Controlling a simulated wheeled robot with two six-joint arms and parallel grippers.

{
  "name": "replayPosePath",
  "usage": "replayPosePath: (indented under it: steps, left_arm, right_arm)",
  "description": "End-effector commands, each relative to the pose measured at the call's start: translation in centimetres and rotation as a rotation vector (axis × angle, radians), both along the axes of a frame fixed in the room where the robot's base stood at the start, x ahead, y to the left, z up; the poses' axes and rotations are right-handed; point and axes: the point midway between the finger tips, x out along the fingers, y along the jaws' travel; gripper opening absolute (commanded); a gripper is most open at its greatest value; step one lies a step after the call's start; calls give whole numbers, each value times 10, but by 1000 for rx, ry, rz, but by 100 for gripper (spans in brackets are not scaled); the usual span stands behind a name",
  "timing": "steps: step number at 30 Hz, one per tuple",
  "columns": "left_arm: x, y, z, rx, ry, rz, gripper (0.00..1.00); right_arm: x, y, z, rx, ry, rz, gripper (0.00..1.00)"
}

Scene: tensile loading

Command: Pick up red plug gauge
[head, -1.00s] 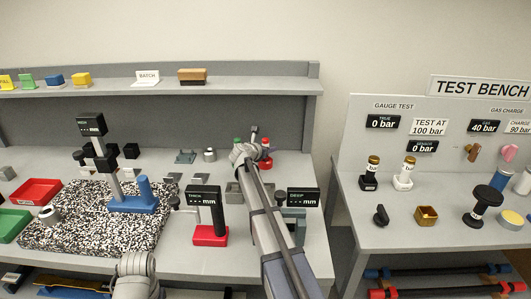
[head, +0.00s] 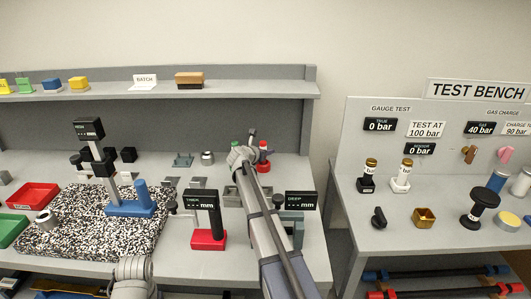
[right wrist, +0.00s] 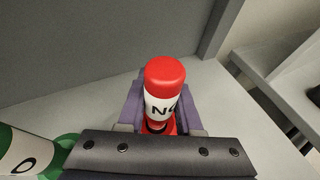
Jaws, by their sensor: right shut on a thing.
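The red plug gauge (right wrist: 165,75) stands upright in the right wrist view, with a red top, a white label with partly hidden black lettering and a red lower part. The purple-grey fingers of my right gripper (right wrist: 160,112) are on either side of it, shut on it. In the head view the red gauge (head: 263,146) shows at the back right of the bench, partly behind my right gripper (head: 256,143). Its base looks at bench level; I cannot tell whether it is lifted.
A green gauge (right wrist: 35,150) with a white label is close to the left of my right gripper. The bench's back panel (right wrist: 75,45) is just behind. A display stand (head: 207,215) and a "DEEP" display (head: 300,200) stand nearer the front.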

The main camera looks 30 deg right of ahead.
Motion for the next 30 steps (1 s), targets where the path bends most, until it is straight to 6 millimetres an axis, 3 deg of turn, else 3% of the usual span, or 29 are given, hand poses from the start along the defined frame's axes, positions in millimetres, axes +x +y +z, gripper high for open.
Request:
replayPosePath:
  steps: [8,21,30]
  left_arm:
    - [0,0,29,0,0,0,69]
    - [0,0,93,0,0,0,69]
    - [0,0,98,0,0,0,69]
  right_arm:
    - [0,0,29,-1,-1,0,0]
    - [0,0,93,0,1,0,0]
    - [0,0,98,0,1,0,0]
